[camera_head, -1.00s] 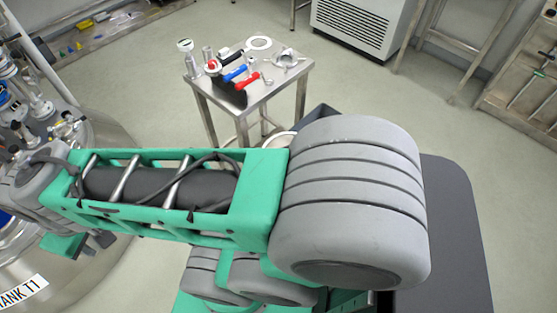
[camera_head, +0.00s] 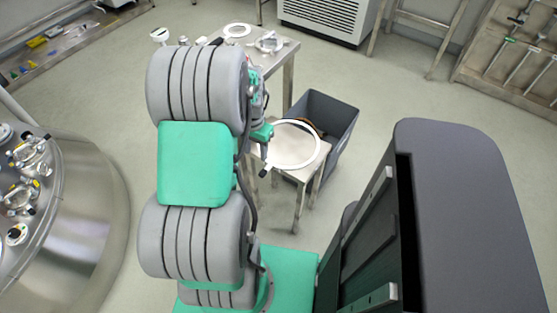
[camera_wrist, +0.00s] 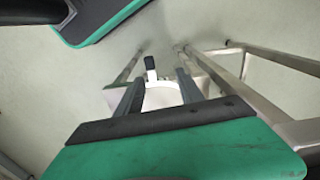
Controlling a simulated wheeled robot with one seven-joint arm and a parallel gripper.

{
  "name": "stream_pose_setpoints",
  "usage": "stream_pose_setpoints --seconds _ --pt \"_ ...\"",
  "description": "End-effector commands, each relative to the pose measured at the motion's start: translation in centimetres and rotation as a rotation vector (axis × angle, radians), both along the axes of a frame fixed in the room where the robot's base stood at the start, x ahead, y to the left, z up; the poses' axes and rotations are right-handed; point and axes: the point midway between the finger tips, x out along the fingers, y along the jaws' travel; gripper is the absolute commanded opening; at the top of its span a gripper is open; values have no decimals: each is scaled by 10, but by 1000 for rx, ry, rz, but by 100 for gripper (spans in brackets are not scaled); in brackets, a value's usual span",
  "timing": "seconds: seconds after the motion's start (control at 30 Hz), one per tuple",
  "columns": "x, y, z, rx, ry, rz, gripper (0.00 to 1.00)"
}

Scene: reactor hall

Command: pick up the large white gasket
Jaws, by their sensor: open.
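The large white gasket (camera_head: 318,147) is a thin ring with a short black-ended tab. It lies flat on a small low metal stool (camera_head: 312,178) in the head view. My gripper (camera_wrist: 160,82) is open and points down over the stool. In the wrist view the gasket's white tab (camera_wrist: 152,75) with its black end shows between and beyond the two fingers. In the head view my gripper is mostly hidden behind my arm, at the ring's left side. I cannot tell whether the fingers touch the gasket.
A dark grey bin (camera_head: 340,130) stands right behind the stool. The taller steel table (camera_head: 280,58) beyond holds a smaller white ring (camera_head: 237,30) and metal fittings, partly hidden by my arm. A large steel tank (camera_head: 95,220) is at the left.

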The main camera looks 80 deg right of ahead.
Motion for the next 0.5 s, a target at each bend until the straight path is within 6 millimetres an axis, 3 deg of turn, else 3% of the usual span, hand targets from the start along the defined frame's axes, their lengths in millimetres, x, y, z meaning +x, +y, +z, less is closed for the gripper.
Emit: stream_pose_setpoints --seconds 0.03,0.1,0.37,0.5 --pt "-16 -3 -12 7 1 -50 45" --pt "-26 -5 -21 12 1 -85 45" --pt "-26 -4 -51 12 1 -88 45" --pt "-25 1 -77 14 1 -86 45"
